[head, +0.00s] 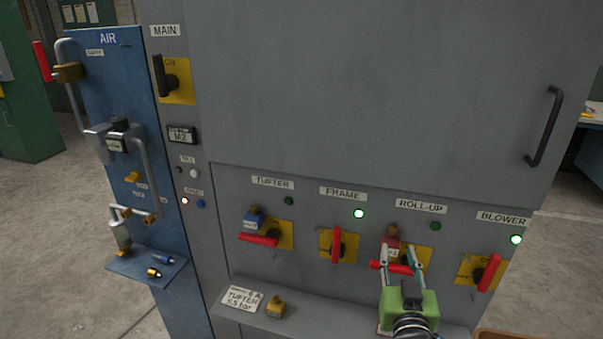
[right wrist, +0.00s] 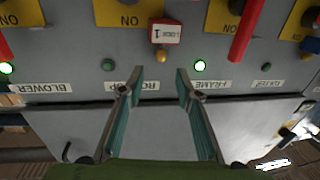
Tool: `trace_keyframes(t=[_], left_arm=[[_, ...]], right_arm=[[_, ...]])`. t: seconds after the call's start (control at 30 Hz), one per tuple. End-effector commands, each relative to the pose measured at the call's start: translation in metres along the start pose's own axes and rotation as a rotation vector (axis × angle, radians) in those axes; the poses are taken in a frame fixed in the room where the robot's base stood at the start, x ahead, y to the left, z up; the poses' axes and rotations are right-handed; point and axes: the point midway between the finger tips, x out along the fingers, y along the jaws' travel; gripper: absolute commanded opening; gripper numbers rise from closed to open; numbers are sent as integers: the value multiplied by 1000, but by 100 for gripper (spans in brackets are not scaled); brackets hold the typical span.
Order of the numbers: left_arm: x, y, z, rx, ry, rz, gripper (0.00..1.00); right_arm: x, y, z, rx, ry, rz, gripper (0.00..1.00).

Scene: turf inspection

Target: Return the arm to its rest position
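My right gripper (head: 401,254) is in front of the ROLL-UP switch at the lower right of the grey cabinet. In the right wrist view its two fingers (right wrist: 160,74) stand apart with nothing between them, so it is open and empty. A red lock with a white label (right wrist: 166,33) hangs at the ROLL-UP switch beyond the fingertips; it also shows in the head view (head: 391,240), partly behind the gripper. The red ROLL-UP handle lies level and is partly covered by the fingers. My left gripper is not in view.
The grey cabinet (head: 360,90) fills the middle. A ledge (head: 335,319) below the switches holds a TUFTER card (head: 242,299) and a brass lock (head: 275,307). TUFTER carries a blue lock (head: 253,218). The FRAME (head: 359,213) and BLOWER (head: 516,239) lamps are lit green.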

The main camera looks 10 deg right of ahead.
Motion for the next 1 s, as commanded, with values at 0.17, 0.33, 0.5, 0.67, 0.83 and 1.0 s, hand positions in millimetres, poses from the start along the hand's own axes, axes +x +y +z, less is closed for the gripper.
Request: trace_keyframes(t=[0.17, 0.33, 0.5, 0.67, 0.83, 1.0], left_arm=[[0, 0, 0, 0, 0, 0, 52], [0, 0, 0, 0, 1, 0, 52], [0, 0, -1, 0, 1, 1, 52], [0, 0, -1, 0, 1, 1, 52], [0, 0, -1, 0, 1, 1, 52], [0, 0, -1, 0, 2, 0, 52]], right_arm=[[-11, 0, 21, -16, -92, -4, 32], [-56, -8, 84, -75, -376, -51, 32], [-133, -23, 147, -169, -702, -166, 32], [-202, -31, 181, -254, -932, -280, 32], [-270, -33, 200, -339, -1129, -402, 32], [-300, -35, 227, -386, -1234, -467, 32]])
